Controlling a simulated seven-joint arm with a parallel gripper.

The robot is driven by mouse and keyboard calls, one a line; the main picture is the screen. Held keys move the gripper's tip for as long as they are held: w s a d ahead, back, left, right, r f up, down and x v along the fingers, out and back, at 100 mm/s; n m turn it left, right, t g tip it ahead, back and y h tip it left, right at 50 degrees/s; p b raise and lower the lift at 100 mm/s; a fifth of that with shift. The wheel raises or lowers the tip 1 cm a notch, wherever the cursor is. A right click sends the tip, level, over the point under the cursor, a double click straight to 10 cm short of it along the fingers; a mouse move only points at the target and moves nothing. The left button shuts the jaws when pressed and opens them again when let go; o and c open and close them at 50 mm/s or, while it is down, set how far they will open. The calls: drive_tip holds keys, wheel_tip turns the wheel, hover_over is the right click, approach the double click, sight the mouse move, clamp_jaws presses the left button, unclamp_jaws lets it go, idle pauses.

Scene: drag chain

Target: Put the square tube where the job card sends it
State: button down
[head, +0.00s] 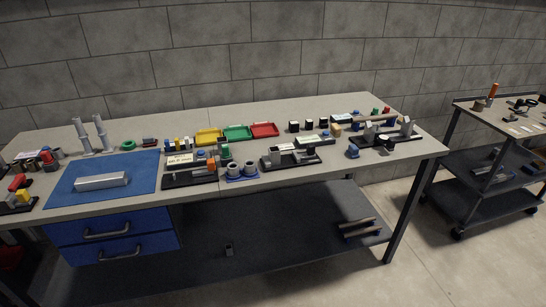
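A silver, straight, box-shaped bar (101,181) lies on the blue mat (140,163) at the left of the workbench; it looks like the square tube, though its ends are too small to make out. Pale cards show at a black fixture (180,159), at another black stand near the middle (283,147) and at the back right (341,118). I cannot tell which is the job card, and no writing is readable. My gripper is not in view.
Yellow (208,137), green (238,133) and red (264,130) trays stand at the back. Two silver posts (101,133) rise behind the mat. Blue cups (242,172) and several fixtures crowd the front middle. Bars (360,227) lie on the lower shelf. A cart (490,160) stands right.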

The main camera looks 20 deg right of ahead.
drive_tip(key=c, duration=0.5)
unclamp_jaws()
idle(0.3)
